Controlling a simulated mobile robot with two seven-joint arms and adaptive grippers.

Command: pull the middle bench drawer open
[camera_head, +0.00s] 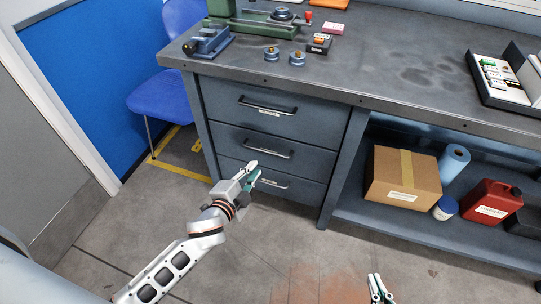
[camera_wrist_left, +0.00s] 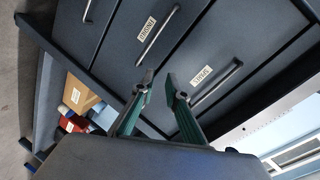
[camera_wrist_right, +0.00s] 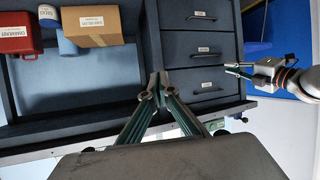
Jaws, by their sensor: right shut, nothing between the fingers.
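The bench holds a stack of three dark grey drawers, all looking shut. The middle drawer (camera_head: 232,141) has a bar handle (camera_head: 268,151), also in the left wrist view (camera_wrist_left: 158,36) and the right wrist view (camera_wrist_right: 209,55). My left gripper (camera_head: 255,172) is open and empty in front of the drawers. In the left wrist view, its fingertips (camera_wrist_left: 157,80) appear between the middle handle and the top drawer's handle (camera_wrist_left: 216,83); they look apart from both. My right gripper (camera_head: 377,280) is shut and empty, low in front of the open shelf; its tips show in the right wrist view (camera_wrist_right: 159,88).
The shelf right of the drawers holds a cardboard box (camera_head: 402,178), a blue roll (camera_head: 454,162) and a red canister (camera_head: 490,201). A blue chair (camera_head: 163,98) stands left of the bench. The bench top (camera_head: 385,62) carries tools and a tray. Floor before the drawers is clear.

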